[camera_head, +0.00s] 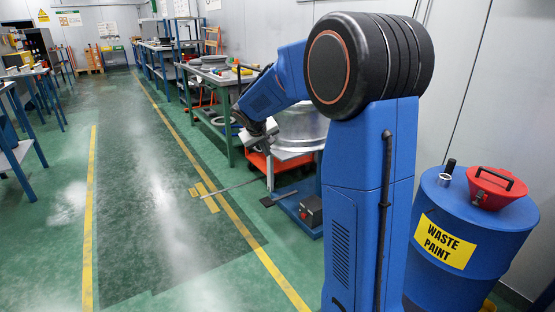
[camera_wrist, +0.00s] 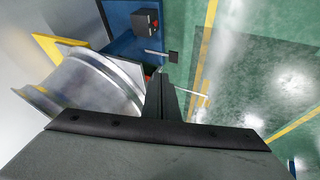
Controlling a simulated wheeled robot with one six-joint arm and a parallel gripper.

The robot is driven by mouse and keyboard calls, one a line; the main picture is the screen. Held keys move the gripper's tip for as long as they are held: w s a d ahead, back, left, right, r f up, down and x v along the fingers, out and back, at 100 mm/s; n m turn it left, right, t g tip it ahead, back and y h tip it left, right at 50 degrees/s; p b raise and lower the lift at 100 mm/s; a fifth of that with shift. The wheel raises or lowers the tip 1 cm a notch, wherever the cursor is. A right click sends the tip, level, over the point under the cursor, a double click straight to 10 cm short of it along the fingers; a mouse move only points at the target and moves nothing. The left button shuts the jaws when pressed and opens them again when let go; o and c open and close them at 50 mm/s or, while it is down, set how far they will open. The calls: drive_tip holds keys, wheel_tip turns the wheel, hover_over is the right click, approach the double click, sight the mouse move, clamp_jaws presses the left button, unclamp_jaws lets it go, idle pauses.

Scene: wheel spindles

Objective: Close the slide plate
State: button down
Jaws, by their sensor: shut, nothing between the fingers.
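My gripper (camera_head: 266,138) reaches down at the near side of a wheel stand, with its fingers shut and empty. In the wrist view the dark fingers (camera_wrist: 163,92) stand together, just right of a large silver wheel (camera_wrist: 95,80). The wheel (camera_head: 303,122) also shows in the head view, partly hidden behind my arm. It sits on a stand with a blue base (camera_head: 290,203). I cannot clearly make out the slide plate; my gripper and arm cover part of the stand. Whether the fingers touch the stand cannot be told.
A dark box with a red button (camera_head: 311,210) is on the stand's base. An orange-red part (camera_head: 258,163) shows below my gripper. A workbench (camera_head: 212,80) stands behind. A blue waste paint drum (camera_head: 465,235) with a red funnel is at right.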

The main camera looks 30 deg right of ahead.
drive_tip(key=shift+w+d+f, duration=2.5)
drive_tip(key=shift+d+f, duration=0.25)
drive_tip(key=shift+w+d+f, duration=2.5)
drive_tip(key=shift+d+f, duration=0.2)
drive_tip(key=shift+d, duration=0.05)
drive_tip(key=shift+d, duration=0.15)
drive_tip(key=d, duration=2.6)
drive_tip(key=shift+w, duration=0.4)
drive_tip(key=shift+d, duration=0.25)
drive_tip(key=shift+r, duration=0.1)
